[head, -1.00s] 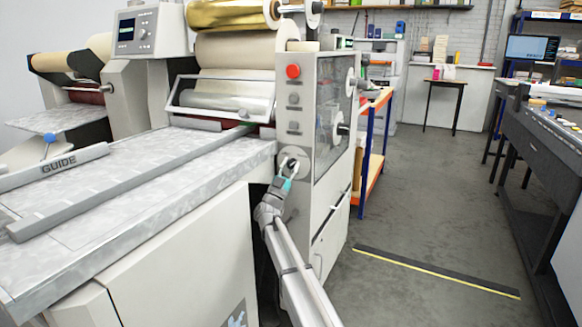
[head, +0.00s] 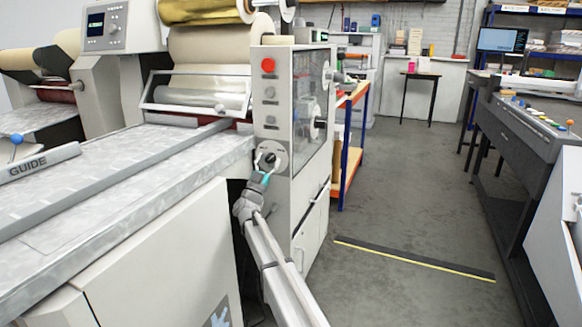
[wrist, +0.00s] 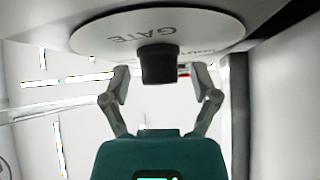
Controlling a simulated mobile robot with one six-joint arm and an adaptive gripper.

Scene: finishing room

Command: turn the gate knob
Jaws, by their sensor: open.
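The gate knob (wrist: 158,64) is a small dark knob on a round pale plate marked GATE (wrist: 120,38) in the wrist view. In the head view the knob (head: 270,158) sits on the front of the machine's end cabinet, below a column of buttons. My gripper (wrist: 161,84) is open in the wrist view, with one finger on each side of the knob and a visible gap on both sides. In the head view my gripper (head: 265,168) is at the plate, and its fingers are small there.
A red button (head: 268,65) and two grey buttons are above the knob. The metal feed table (head: 150,165) with a guide bar (head: 40,162) extends left of my arm. A floor strip (head: 415,259) lies to the right, with open floor around it.

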